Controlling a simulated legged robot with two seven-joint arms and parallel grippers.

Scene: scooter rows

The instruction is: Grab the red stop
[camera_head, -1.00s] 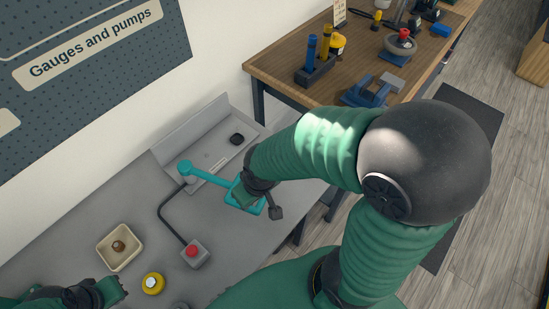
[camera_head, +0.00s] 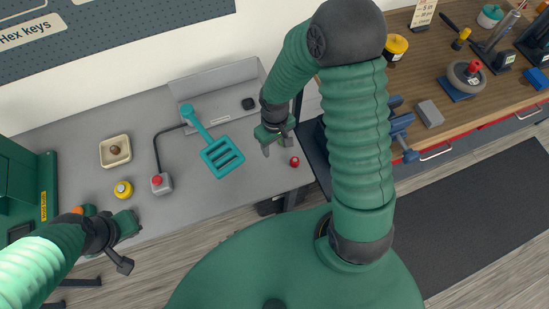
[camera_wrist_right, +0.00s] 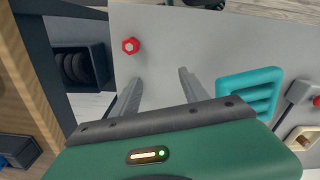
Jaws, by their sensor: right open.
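A small red stop (camera_head: 294,161) stands near the right edge of the grey bench. In the right wrist view the red stop (camera_wrist_right: 130,46) shows a hexagonal top, beyond the fingertips and slightly left of them. My right gripper (camera_head: 275,146) is open and empty above the bench, just left of the stop and apart from it; its fingers (camera_wrist_right: 158,85) show in the wrist view. A grey box with a red button (camera_head: 157,181) sits farther left on the bench. My left gripper (camera_head: 128,225) is at the bench's front left; its jaw opening is unclear.
A teal slotted turner (camera_head: 222,155) lies left of my right gripper. A wooden bench (camera_head: 428,70) with tools stands at the right.

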